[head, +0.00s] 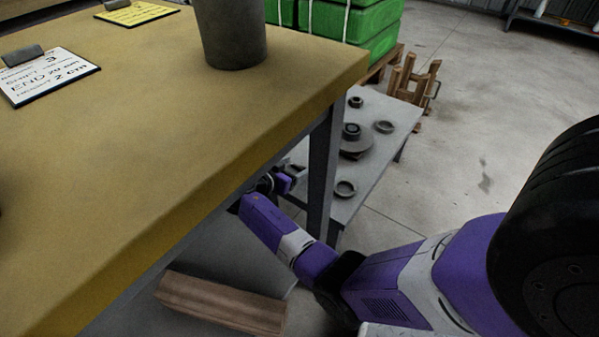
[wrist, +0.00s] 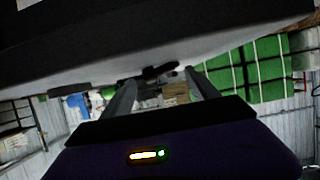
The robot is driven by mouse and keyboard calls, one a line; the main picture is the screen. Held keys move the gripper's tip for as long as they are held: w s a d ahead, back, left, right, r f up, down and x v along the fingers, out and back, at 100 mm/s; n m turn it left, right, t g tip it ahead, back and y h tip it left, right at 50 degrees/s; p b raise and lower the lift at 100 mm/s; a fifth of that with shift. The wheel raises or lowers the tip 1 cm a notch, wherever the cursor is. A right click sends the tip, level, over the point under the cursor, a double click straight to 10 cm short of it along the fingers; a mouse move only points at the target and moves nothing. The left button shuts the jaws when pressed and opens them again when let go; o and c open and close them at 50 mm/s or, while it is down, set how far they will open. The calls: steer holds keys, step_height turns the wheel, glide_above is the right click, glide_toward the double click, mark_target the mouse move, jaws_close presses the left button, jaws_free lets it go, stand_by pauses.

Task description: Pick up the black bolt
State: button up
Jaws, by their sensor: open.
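A small dark object, possibly the black bolt (wrist: 158,71), shows in the wrist view against the edge of a grey surface. It appears between and beyond my fingertips, and its exact shape is unclear. My gripper (wrist: 160,84) is open, with nothing visibly held between its fingers. In the head view my gripper (head: 291,178) is low beside the workbench leg, at the near left end of the low grey table (head: 376,163). The leg and bench edge partly hide that area, so I cannot make out the bolt there.
The workbench (head: 180,100) with a grey cup (head: 232,35) overhangs my arm, and its leg (head: 323,165) stands close by. Rings (head: 345,189) and a flanged disc (head: 356,150) lie on the low table. A wooden beam (head: 222,302) lies below. Green sacks (head: 330,20) stand behind.

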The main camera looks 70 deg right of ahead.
steer(key=shift+s+d+f, duration=0.1)
steer(key=shift+d+f, duration=0.05)
steer(key=shift+d, duration=0.2)
steer(key=c, duration=1.5)
